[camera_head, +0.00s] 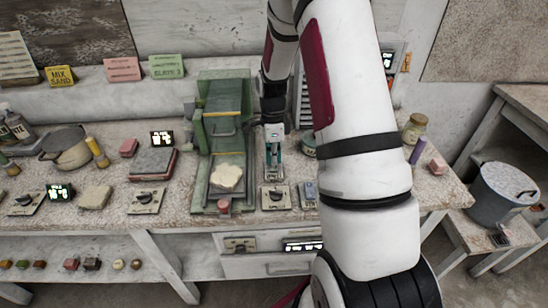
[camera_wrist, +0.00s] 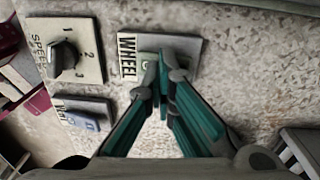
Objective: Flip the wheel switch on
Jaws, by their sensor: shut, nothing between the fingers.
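The wheel switch (camera_wrist: 187,48) is a grey plate with a white label reading WHEEL, near the top middle of the wrist view. A small pale green part shows beside the label, partly hidden by my fingertips. My gripper (camera_wrist: 163,68) has its teal fingers closed together with nothing between them, and the tips overlap the switch plate. I cannot tell whether they touch it or which way the switch is set. In the head view my gripper (camera_head: 273,158) points down beside the green machine, and its fingers largely cover the switch.
A SPEED dial (camera_wrist: 65,58) marked 1, 2, 3 and a plate with a blue rocker (camera_wrist: 84,116) lie to the left in the wrist view. The green machine (camera_head: 203,185) with a pale lump (camera_head: 226,177) stands left of my gripper. A jar (camera_head: 414,128) stands to the right.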

